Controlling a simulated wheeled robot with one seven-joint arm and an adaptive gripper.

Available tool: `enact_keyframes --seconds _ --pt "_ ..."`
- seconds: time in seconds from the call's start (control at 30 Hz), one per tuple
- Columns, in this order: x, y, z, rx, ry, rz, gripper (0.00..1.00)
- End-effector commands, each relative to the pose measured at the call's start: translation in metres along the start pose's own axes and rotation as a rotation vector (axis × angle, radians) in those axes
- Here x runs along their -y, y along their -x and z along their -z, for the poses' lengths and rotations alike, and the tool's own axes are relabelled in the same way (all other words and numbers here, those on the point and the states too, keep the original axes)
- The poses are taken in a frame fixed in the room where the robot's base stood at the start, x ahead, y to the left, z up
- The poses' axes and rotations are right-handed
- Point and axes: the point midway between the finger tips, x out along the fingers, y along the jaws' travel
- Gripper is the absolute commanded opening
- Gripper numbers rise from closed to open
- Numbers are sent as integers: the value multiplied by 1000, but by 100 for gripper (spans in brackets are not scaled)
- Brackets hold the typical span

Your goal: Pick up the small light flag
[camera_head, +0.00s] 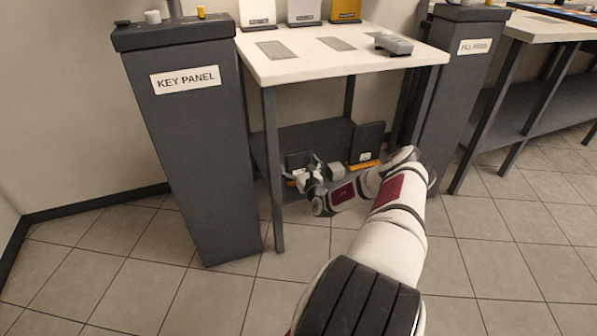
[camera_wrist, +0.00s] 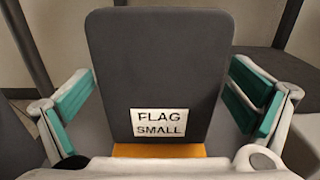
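My gripper (camera_wrist: 160,108) is open, with one teal-padded finger on each side of the panel. I cannot tell whether the pads touch its edges. In the head view my gripper (camera_head: 308,176) reaches onto the lower shelf, in front of a dark panel (camera_head: 297,159), and hides its lower part. Another dark panel (camera_head: 367,137) with an orange base stands on that shelf to the right.
A small grey block (camera_head: 336,170) lies right of my gripper. The white tabletop (camera_head: 375,58) is above, with a grey device (camera_head: 393,44) on it. A table leg (camera_head: 273,170) and the "KEY PANEL" pedestal (camera_head: 190,140) stand to the left. The "FILL PRESS" pedestal (camera_head: 455,85) is right.

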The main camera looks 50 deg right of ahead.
Motion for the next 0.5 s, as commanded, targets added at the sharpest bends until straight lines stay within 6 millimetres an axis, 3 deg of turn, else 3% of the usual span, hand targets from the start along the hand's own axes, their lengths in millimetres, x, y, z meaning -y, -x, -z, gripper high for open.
enact_keyframes --seconds 0.03,0.2,0.5 --pt "0 0 0 0 0 0 84" --pt "0 0 0 0 0 0 50" --pt "0 0 -1 0 0 0 50"
